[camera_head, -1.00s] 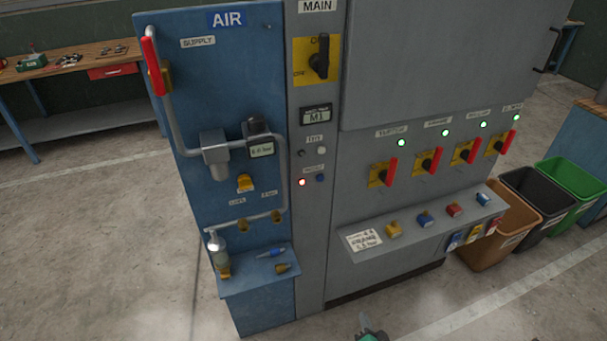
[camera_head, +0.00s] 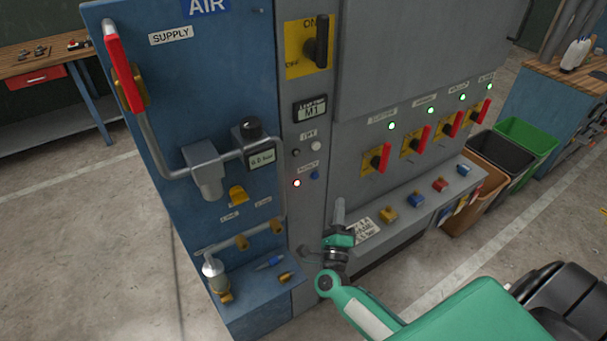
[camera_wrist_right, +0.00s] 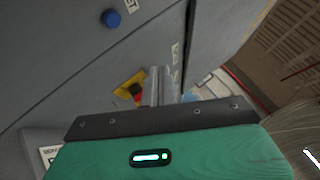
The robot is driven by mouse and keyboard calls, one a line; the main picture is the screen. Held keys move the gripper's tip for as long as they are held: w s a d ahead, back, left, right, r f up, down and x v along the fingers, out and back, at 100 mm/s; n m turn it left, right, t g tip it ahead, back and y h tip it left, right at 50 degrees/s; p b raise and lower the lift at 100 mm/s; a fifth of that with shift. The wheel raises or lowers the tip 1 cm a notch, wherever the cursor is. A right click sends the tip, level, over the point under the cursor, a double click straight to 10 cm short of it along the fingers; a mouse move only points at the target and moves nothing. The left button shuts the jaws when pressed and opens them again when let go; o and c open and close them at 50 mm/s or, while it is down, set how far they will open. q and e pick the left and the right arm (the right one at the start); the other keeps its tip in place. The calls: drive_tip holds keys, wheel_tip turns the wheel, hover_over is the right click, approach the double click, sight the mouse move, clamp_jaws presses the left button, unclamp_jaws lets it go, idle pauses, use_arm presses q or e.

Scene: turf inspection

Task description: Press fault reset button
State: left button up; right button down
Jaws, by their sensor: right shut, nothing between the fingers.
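A small blue button (camera_head: 315,175) sits on the grey column panel, beside a lit red lamp (camera_head: 297,183) and under a small label (camera_head: 307,166) too blurred to read surely. The blue button also shows at the upper left of the right wrist view (camera_wrist_right: 111,18), by a label ending in "ET". My right gripper (camera_head: 339,210) is shut and empty, its fingers pointing up, lower than the button and a little to its right in the head view. The closed fingers show in the right wrist view (camera_wrist_right: 160,85), apart from the button. My left gripper is out of view.
A sloping ledge with coloured blocks (camera_head: 387,214) juts out right of the column, below red-handled switches (camera_head: 381,157). A blue air panel (camera_head: 130,60) with pipes stands to the left. Bins (camera_head: 525,137) stand at the right. The column front near the button is clear.

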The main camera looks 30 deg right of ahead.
use_arm(q)
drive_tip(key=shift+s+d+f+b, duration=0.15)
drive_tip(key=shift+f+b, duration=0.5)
drive_tip(key=shift+b, duration=0.05)
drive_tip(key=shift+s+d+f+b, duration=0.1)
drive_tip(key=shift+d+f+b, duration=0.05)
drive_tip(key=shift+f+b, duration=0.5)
use_arm(e)
approach(315, 176)
drive_tip(key=w+d+r, duration=0.3)
drive_tip(key=d, duration=0.2)
drive_tip(key=shift+w, duration=0.1)
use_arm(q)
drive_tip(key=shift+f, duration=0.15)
use_arm(e)
drive_tip(key=shift+w+f, duration=0.1)
drive_tip(key=shift+w, duration=0.05)
idle(0.7)
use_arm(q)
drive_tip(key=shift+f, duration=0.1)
use_arm(e)
drive_tip(key=shift+w+a, duration=0.1)
drive_tip(key=shift+w, duration=0.15)
